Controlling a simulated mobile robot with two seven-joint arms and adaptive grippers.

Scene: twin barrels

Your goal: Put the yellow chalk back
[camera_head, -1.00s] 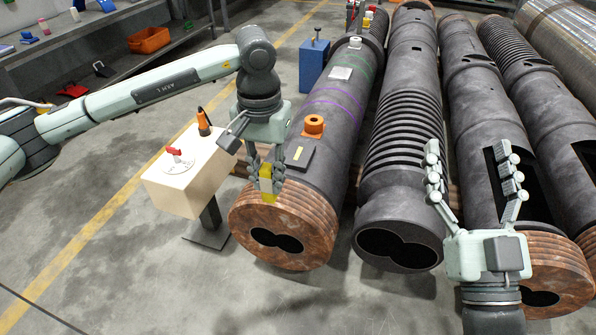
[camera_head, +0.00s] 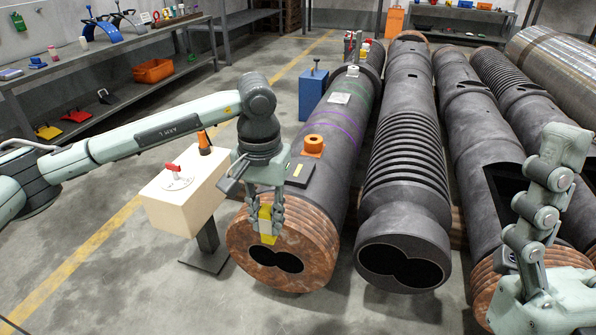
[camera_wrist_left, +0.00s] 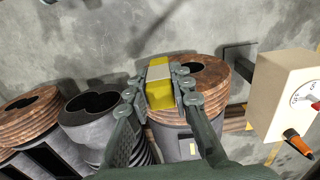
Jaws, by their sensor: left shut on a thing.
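The yellow chalk (camera_head: 266,226) is a small yellow block with a pale grey band. My left gripper (camera_head: 265,217) is shut on it and holds it by the copper-ringed end of the nearest barrel (camera_head: 308,215). In the left wrist view the chalk (camera_wrist_left: 160,92) sits between both fingers, over the barrel's end (camera_wrist_left: 208,90); whether it touches the barrel is unclear. My right gripper (camera_head: 540,195) is at the right, in front of the far-right barrels, seen side-on; its finger gap is hidden.
A beige box (camera_head: 190,190) with a red-handled dial stands on a post left of the barrel. An orange knob (camera_head: 313,145) sits on the barrel. A blue box (camera_head: 314,95) stands behind. A grey workbench (camera_head: 105,50) with small coloured items is at back left.

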